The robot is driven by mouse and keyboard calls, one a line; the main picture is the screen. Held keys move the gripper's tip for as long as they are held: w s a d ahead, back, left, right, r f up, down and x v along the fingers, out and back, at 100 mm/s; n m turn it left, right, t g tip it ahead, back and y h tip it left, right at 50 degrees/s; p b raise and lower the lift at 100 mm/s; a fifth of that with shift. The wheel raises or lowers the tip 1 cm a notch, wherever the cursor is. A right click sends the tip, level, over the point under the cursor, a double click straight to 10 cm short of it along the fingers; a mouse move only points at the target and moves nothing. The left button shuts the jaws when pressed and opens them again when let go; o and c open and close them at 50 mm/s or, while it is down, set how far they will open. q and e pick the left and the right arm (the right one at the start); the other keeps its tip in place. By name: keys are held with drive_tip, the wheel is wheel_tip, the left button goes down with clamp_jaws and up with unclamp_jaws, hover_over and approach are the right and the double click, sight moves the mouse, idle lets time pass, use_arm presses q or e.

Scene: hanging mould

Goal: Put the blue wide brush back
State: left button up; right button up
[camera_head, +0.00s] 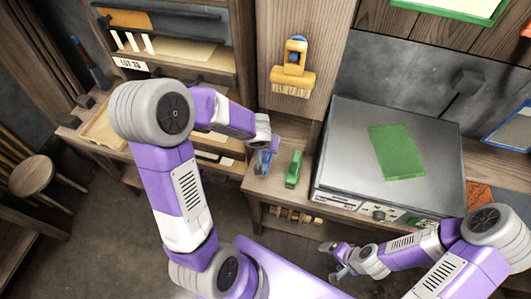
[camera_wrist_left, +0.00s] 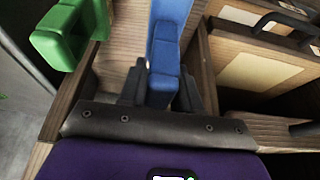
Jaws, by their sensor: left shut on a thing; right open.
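My left gripper (camera_head: 265,148) reaches over the wooden shelf beside the grey machine. In the left wrist view its dark fingers (camera_wrist_left: 160,95) are shut on the blue handle of the blue wide brush (camera_wrist_left: 166,50). In the head view only a small blue part of the brush (camera_head: 262,163) shows below the gripper; its bristles are not visible. I cannot tell whether it touches the shelf. A yellow wide brush (camera_head: 292,78) hangs on the upright wooden panel above. My right gripper (camera_head: 338,260) is open and empty, low in front of the grey machine.
A green block-like tool (camera_head: 293,169) stands right of the blue brush and shows in the left wrist view (camera_wrist_left: 68,35). The grey machine (camera_head: 345,150) bears a green sheet (camera_head: 396,152). Wooden shelving (camera_head: 245,60) stands left of the panel. A stool (camera_head: 35,178) stands far left.

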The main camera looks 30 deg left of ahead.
use_arm(q)
wheel_tip(320, 180, down, 3)
drive_tip(key=shift+w+r+b, duration=0.1)
drive_tip(key=shift+r+b, duration=0.05)
drive_tip(key=shift+b, duration=0.75)
drive_tip(key=shift+r, duration=0.1)
drive_tip(key=o, duration=0.9)
drive_tip(key=shift+o, duration=0.2)
